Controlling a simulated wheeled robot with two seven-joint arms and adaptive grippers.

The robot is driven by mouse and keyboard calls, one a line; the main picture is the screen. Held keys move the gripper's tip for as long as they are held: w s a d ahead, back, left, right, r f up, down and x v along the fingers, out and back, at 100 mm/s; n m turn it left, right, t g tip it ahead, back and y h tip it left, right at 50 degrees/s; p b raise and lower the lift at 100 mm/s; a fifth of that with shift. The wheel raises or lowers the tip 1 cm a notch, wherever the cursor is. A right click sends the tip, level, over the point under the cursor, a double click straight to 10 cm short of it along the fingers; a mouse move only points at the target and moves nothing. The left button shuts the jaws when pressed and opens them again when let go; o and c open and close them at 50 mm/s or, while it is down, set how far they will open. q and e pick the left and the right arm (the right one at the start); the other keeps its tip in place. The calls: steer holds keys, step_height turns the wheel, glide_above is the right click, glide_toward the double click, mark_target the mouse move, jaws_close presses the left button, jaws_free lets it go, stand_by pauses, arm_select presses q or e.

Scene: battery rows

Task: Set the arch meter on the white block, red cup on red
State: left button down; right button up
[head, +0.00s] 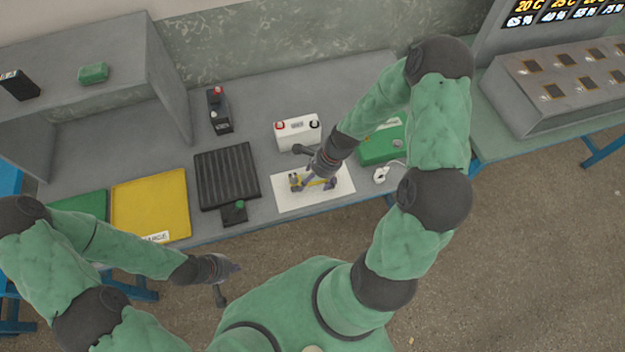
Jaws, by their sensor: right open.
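The white block (298,135) stands upright near the middle of the bench, with a red cap at its top left and a dark cap at its top right. A small yellow and dark object, apparently the arch meter (296,182), lies on a white mat (287,203) in front of it. My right gripper (318,181) is open and reaches down over this object, hiding part of it; I cannot tell whether they touch. The meter's red cup cannot be made out. My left gripper (236,267) is off the bench's front edge and seems empty; its fingers are too small to judge.
A black ribbed tray (226,177), a black block (219,112) with a red cap, and a small dark item (234,213) stand left of the mat. A green case (380,147) is on the right.

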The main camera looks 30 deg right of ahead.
steer(key=c, duration=1.5)
steer(key=shift+c, duration=0.2)
steer(key=shift+r, duration=0.2)
